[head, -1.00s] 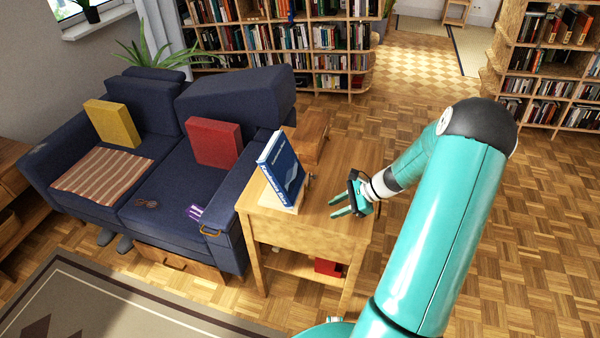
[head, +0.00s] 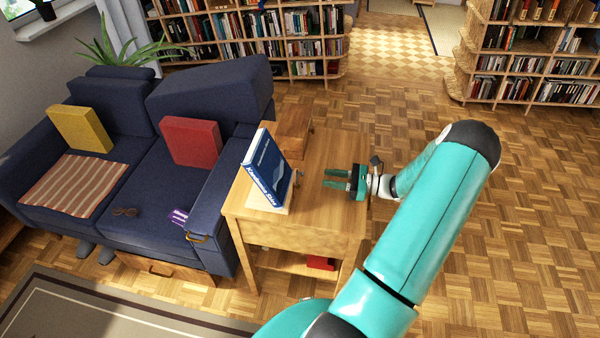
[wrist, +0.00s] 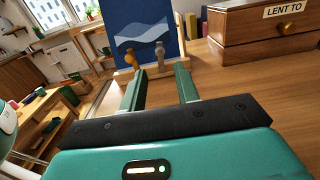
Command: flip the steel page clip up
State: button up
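A blue book (head: 265,170) stands leaning on a small wooden stand (head: 268,203) on the side table; the book also shows in the wrist view (wrist: 147,32). At its foot in the wrist view are two small page clips. The greyish one, seemingly the steel page clip (wrist: 160,54), is right of a brass-coloured clip (wrist: 132,60). How far each is tilted is hard to tell. My gripper (head: 325,178) is open and empty, to the right of the book. In the wrist view its two fingers (wrist: 159,72) point at the stand, with the greyish clip between their lines, apart from them.
A wooden box (wrist: 262,28) labelled "LENT TO" stands at the table's back, right of the book in the wrist view. The table top (head: 325,215) is clear around my gripper. A blue sofa (head: 150,185) borders the table's left side.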

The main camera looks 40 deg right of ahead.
aim_at(303, 172)
jog(key=x, duration=0.9)
jog(key=shift+w+a, duration=0.1)
jog(key=shift+a, duration=0.05)
grip_shut()
